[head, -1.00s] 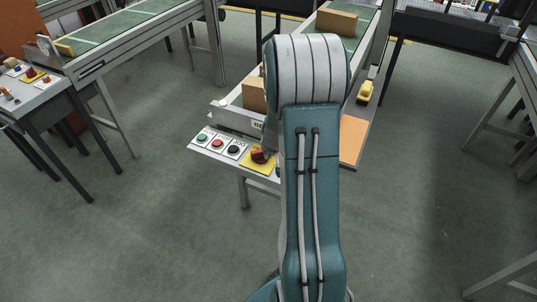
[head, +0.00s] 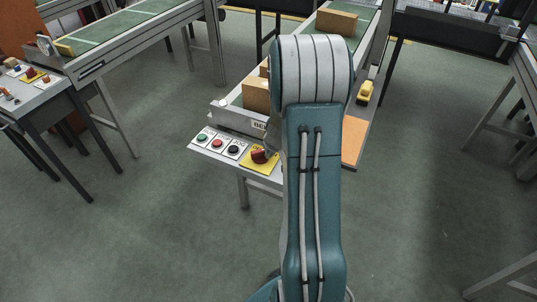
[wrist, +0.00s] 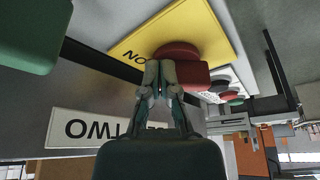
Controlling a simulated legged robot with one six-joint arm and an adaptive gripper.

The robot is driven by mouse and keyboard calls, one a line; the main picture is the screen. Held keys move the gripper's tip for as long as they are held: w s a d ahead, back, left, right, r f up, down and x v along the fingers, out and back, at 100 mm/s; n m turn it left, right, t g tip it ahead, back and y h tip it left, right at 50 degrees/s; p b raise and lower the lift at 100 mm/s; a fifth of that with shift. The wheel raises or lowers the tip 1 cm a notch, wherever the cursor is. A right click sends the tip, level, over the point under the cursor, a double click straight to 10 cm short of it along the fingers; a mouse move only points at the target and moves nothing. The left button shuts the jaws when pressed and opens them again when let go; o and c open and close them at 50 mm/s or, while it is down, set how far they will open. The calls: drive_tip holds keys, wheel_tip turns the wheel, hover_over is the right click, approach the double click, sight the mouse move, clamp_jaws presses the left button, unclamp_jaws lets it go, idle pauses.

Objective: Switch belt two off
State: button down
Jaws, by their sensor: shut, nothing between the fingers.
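A red rotary switch (head: 259,155) sits on a yellow plate (head: 258,166) at the front of the control shelf. In the wrist view the red switch (wrist: 182,63) is seen close up, with the yellow plate (wrist: 205,25) behind it and the letters "NO" or "ON" partly visible. My gripper (wrist: 160,72) is shut and empty, its fingertips overlapping the switch's near side; I cannot tell whether they touch. An upside-down sign (wrist: 85,129) reads "TWO", its other word partly hidden by my gripper. In the head view my arm hides most of the gripper.
Green (head: 202,138), red (head: 217,144) and black (head: 234,151) buttons sit left of the switch. Boxes (head: 256,96) stand on the belt behind. A yellow object (head: 365,92) lies on the right ledge. Another control table (head: 40,95) stands at left. Open floor lies in front.

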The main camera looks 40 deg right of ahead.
drive_tip(key=shift+w+d+n+y, duration=0.1)
drive_tip(key=shift+d+n+y, duration=0.25)
drive_tip(key=shift+n, duration=1.05)
drive_tip(key=shift+w+d+n+y, duration=0.2)
drive_tip(key=shift+n+y, duration=0.2)
drive_tip(key=shift+n, duration=0.25)
drive_tip(key=shift+w+d+n+y, duration=0.1)
drive_tip(key=shift+d+n+y, duration=0.2)
drive_tip(key=shift+n, duration=0.35)
drive_tip(key=shift+w+d+n+y, duration=0.15)
drive_tip(key=shift+n+y, duration=0.1)
drive_tip(key=shift+n, duration=0.35)
drive_tip(key=shift+w+a+n+y, duration=0.1)
drive_tip(key=shift+w+n+y, duration=0.1)
drive_tip(key=shift+n, duration=0.4)
drive_tip(key=shift+d+n, duration=0.15)
drive_tip(key=shift+n, duration=0.35)
drive_tip(key=shift+w+n+y, duration=0.1)
drive_tip(key=shift+n+y, duration=0.2)
drive_tip(key=shift+w+d, duration=0.1)
drive_tip(key=shift+w, duration=0.1)
